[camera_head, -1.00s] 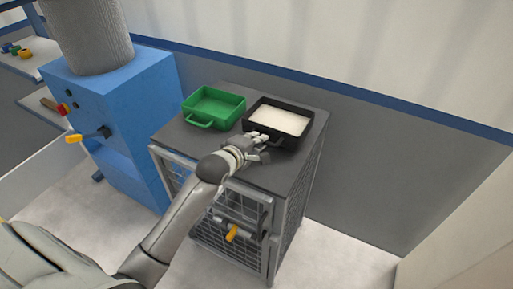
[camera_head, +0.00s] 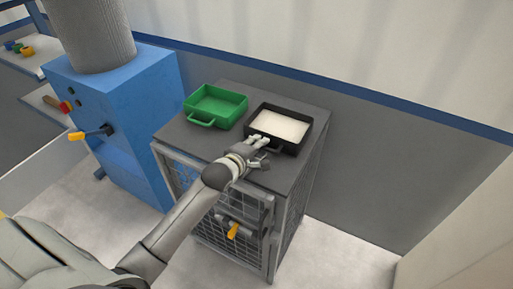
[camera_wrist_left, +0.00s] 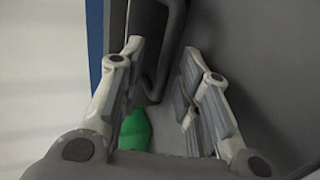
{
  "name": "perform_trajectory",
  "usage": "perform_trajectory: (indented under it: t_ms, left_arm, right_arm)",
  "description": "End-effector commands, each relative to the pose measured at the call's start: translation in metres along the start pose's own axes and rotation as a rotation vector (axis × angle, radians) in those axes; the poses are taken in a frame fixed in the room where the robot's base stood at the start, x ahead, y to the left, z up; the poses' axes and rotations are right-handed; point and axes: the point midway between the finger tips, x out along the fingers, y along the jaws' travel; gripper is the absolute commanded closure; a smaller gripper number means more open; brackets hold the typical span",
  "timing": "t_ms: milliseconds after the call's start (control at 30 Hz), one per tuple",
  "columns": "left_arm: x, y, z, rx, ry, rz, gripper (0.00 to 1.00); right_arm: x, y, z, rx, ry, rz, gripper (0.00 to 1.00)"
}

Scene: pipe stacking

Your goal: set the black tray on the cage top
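The black tray (camera_head: 307,137), with pale contents, appears to rest on the right part of the dark cage top (camera_head: 205,140) in the head view. Its handle side faces my left gripper (camera_head: 263,151), which is at the tray's near left edge. In the left wrist view the fingers of my left gripper (camera_wrist_left: 160,70) are spread apart, with the tray's dark handle (camera_wrist_left: 149,84) between them and a gap on the right side. The hand hides the handle in the head view. My right gripper is not in view.
A green tray (camera_head: 216,104) with a handle stands left of the black tray on the same top; its green also shows in the wrist view (camera_wrist_left: 135,130). A blue machine (camera_head: 130,115) with a yellow-tipped lever stands left. A grey wall runs behind the cage.

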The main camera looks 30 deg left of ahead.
Motion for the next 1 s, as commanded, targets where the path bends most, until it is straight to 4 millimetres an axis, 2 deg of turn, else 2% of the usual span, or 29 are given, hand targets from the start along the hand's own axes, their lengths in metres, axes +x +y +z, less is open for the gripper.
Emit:
perform_trajectory:
  t_ms: [167,267,700,833,1000]
  left_arm:
    - [-0.01,-0.001,0.0,-0.001,0.0,-0.001,0.69]
    - [-0.023,-0.001,0.0,0.0,-0.001,0.0,0.69]
    - [-0.1,-0.001,0.0,-0.001,0.0,-0.001,0.69]
    - [-0.113,0.0,0.0,-0.001,0.0,0.0,0.69]
    - [-0.12,0.0,0.0,0.0,0.0,0.0,0.69]
  right_arm:
    - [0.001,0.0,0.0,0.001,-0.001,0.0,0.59]
    - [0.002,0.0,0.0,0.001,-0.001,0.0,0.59]
    - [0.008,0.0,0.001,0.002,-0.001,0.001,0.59]
    - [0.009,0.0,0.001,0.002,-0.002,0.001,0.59]
    - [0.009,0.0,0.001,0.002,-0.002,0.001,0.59]
